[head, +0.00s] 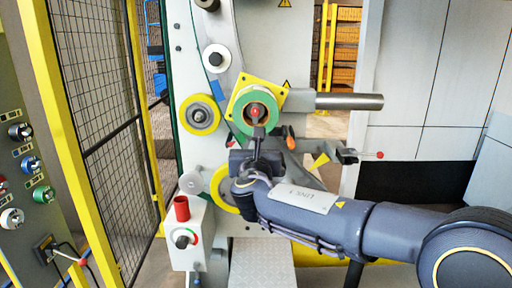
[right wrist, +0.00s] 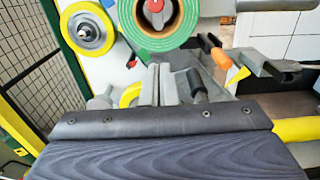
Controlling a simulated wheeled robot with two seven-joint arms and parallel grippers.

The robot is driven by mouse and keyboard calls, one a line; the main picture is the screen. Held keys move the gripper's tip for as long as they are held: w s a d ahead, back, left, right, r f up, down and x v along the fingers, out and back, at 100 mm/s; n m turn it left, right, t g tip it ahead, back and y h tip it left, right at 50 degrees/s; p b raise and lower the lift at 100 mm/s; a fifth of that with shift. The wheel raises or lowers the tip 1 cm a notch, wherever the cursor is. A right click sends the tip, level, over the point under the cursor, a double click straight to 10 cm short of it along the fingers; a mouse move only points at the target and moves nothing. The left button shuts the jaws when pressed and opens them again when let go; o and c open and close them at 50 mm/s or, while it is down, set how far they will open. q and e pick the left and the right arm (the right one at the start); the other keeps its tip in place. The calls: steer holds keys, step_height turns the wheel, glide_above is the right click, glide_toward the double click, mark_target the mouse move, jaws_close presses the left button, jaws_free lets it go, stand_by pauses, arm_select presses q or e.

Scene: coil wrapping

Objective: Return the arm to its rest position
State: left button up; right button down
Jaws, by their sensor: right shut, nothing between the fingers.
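My right arm comes in from the right in the head view. Its gripper (head: 257,134) is in front of the wrapping machine, with the fingertips just below the red centre of a green-rimmed coil (head: 242,112). In the right wrist view the fingers (right wrist: 158,84) are together and empty, pointing up at the lower edge of the green coil (right wrist: 184,38). I cannot tell whether they touch it. My left gripper is not in view.
A grey horizontal bar (head: 348,102) sticks out right of the coil. A thin lever with a red tip (head: 379,155) and an orange handle (head: 290,138) are close by. A yellow-framed mesh fence (head: 100,95) and a control panel (head: 22,165) stand at left.

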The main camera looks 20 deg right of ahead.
steer(key=s+d+f+m+g, duration=0.4)
steer(key=s+d+f+m, duration=0.3)
steer(key=s+f+m, duration=0.15)
steer(key=s+d+f+m+g, duration=0.5)
steer(key=s+d+f+m, duration=0.2)
steer(key=s+m, duration=0.25)
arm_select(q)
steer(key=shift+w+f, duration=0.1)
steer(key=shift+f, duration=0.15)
arm_select(e)
steer(key=s+a+f+m+g+y, duration=0.1)
steer(key=s+a+f+m+y, duration=0.3)
steer(key=s+m, duration=0.4)
steer(key=s+a+f+m+g+y, duration=0.1)
steer(key=s+a+f+m+y, duration=0.3)
steer(key=s+a+m, duration=0.3)
steer(key=s+f+m, duration=0.1)
steer(key=s, duration=0.3)
steer(key=shift+s+f+m+g+y, duration=0.15)
steer(key=shift+s+m+g+y, duration=0.15)
steer(key=shift+s+g+y, duration=0.1)
steer(key=shift+w+d, duration=0.1)
